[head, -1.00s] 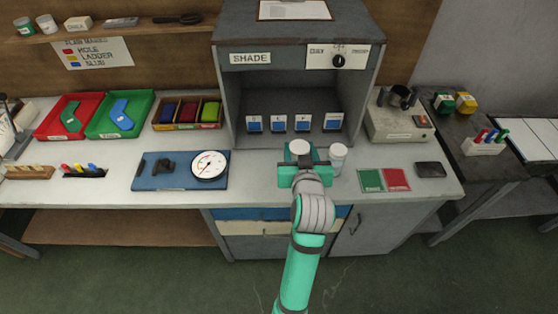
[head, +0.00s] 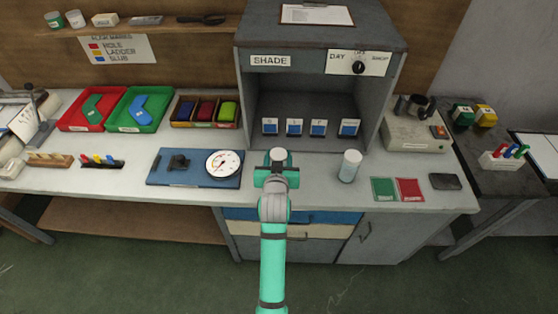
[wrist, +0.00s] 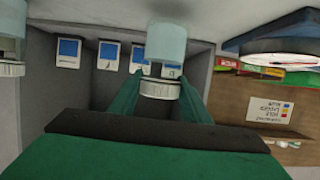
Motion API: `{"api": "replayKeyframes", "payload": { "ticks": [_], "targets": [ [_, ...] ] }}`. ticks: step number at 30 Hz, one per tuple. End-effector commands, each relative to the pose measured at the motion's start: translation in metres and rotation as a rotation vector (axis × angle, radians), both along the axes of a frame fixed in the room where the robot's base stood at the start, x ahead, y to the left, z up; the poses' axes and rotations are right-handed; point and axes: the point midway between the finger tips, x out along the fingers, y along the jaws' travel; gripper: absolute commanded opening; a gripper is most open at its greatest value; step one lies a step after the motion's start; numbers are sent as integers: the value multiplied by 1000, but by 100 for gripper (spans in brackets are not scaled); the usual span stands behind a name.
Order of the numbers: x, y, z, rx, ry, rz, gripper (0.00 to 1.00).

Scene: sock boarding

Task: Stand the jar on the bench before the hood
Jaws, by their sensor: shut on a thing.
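My gripper (head: 273,172) is shut on a jar (head: 278,155) in front of the left part of the hood opening. In the head view mostly the jar's pale lid shows above my gripper, which hides the body. The wrist view shows the jar's pale blue body (wrist: 163,45) between my two green fingers. Whether its base touches the bench (head: 310,190) cannot be told. A second, similar jar (head: 349,166) stands upright on the bench to the right, apart from my gripper. The grey hood (head: 393,95), labelled SHADE, is behind both.
Several blue-and-white cards (head: 295,127) stand inside the hood. A blue board with a dial gauge (head: 223,164) lies close left of my gripper. Green (head: 384,189) and red (head: 410,189) patches lie right of the second jar. Bench is clear between the two jars.

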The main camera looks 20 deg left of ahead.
Motion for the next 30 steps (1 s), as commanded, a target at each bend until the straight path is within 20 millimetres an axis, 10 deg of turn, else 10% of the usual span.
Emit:
{"api": "replayKeyframes", "payload": {
  "ticks": [17,18,20,30],
  "targets": [
    [0,-3,-23,0,1,-3,17],
    [0,-3,-24,-1,2,-3,48],
    [0,-3,-24,-1,2,-3,62],
    [0,-2,-21,0,1,-2,62]
  ]
}}
